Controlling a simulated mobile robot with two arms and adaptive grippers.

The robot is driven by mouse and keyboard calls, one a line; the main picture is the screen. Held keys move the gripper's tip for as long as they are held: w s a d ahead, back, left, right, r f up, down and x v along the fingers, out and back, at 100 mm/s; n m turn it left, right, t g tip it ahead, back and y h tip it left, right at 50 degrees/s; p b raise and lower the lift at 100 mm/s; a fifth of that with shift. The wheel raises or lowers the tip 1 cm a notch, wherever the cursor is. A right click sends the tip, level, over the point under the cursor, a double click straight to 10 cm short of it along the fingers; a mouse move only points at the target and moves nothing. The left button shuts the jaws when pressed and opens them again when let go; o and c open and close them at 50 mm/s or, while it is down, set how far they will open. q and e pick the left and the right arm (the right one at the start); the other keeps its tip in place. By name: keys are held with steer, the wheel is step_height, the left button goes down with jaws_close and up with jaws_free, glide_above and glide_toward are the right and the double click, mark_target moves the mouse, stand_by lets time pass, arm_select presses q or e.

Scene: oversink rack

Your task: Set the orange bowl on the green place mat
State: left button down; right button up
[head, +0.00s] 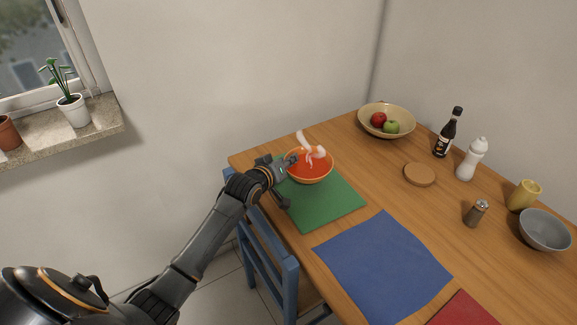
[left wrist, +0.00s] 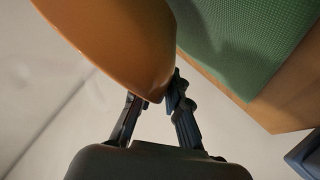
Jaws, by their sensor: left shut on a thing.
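The orange bowl (head: 312,176) is at the far end of the table, over the back part of the green place mat (head: 318,208). Something white and pinkish shows in the bowl. My left gripper (head: 288,164) is shut on the bowl's near left side. In the left wrist view the orange bowl (left wrist: 125,40) fills the upper left, with the gripper's fingers (left wrist: 155,95) at its edge. The green mat (left wrist: 245,45) shows behind it. I cannot tell whether the bowl touches the mat. My right gripper is not in view.
A blue mat (head: 382,265) and a red mat (head: 465,311) lie nearer. A fruit bowl (head: 372,112), dark bottle (head: 447,134), white bottle (head: 470,160), cork coaster (head: 419,175), shaker (head: 475,214), yellow cup (head: 524,196) and grey bowl (head: 545,231) stand right. A blue chair (head: 268,262) is beside the table.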

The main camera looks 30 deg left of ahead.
arm_select(q)
steer(key=shift+f, duration=0.8)
steer(key=shift+f, duration=0.15)
steer(key=c, duration=1.5)
jaws_free()
steer(key=shift+s, duration=0.1)
steer(key=shift+o, duration=0.8)
